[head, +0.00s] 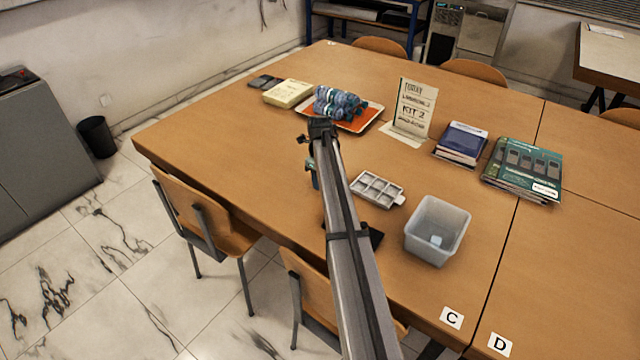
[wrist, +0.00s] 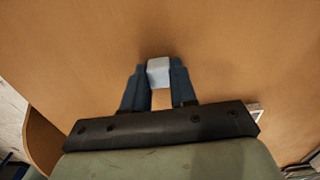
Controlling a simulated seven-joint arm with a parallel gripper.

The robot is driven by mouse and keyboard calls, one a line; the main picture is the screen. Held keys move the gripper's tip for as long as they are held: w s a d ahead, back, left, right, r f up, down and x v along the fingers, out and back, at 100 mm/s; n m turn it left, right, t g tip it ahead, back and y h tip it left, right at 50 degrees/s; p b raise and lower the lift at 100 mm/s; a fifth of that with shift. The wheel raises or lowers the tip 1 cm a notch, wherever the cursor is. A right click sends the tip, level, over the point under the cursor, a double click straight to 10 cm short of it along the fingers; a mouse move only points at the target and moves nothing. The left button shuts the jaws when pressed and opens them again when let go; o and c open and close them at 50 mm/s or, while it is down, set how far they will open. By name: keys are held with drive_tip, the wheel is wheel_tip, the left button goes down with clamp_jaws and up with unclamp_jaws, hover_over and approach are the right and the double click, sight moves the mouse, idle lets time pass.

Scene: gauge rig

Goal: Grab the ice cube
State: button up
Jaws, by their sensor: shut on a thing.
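My gripper (wrist: 158,78) is shut on a pale bluish-white ice cube (wrist: 159,68), which sits between the two blue fingertips in the wrist view. Bare table wood shows around it; I cannot tell its height above the table. In the head view my arm hides the held cube and most of the gripper. Another pale cube (head: 436,241) lies inside the translucent grey bin (head: 452,217) on the right. A grey ice tray (head: 401,200) with several compartments lies on the table between my arm and the bin.
Behind my arm lie a blue knitted bundle (head: 340,103) on an orange tray (head: 372,121) and yellow pads (head: 288,93). A standing card (head: 414,108), blue books (head: 462,140) and magazines (head: 523,170) are farther right. The table's (head: 230,140) left part is clear.

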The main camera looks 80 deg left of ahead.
clamp_jaws()
drive_tip(key=shift+r, duration=0.15)
